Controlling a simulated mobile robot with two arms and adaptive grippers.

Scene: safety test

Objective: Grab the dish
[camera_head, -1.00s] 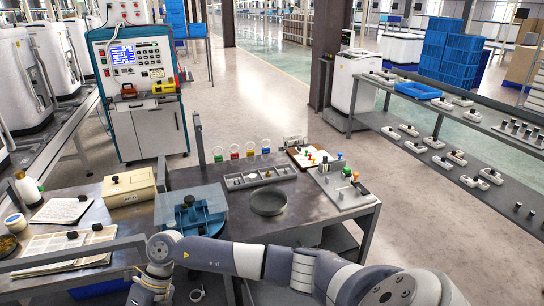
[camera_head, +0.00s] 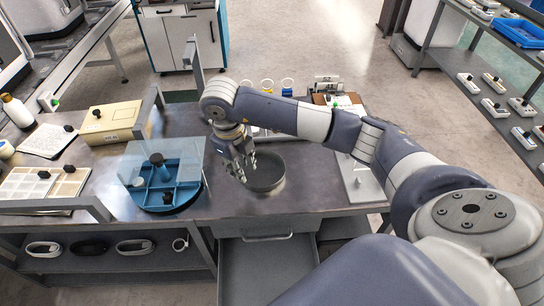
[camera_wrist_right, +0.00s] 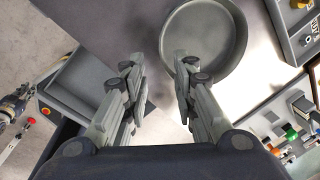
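The dish is a round, shallow, dark grey dish (camera_head: 267,173) on the dark table, right of the blue tray. It looks empty. In the right wrist view the dish (camera_wrist_right: 210,42) is at the top, right of centre. My right gripper (camera_head: 240,170) points down at the dish's left side and covers part of its left rim in the head view. In the right wrist view the right gripper (camera_wrist_right: 157,76) is open with nothing between its fingers. Its right fingertip overlaps the dish's near-left rim; I cannot tell whether it touches. My left gripper is not in view.
A blue compartment tray (camera_head: 172,185) with a clear cover stands left of the dish. A beige box (camera_head: 112,117) is farther left. A grey drawer (camera_head: 262,268) stands open below the table's front edge. Bare tabletop (camera_head: 225,203) lies in front of the dish.

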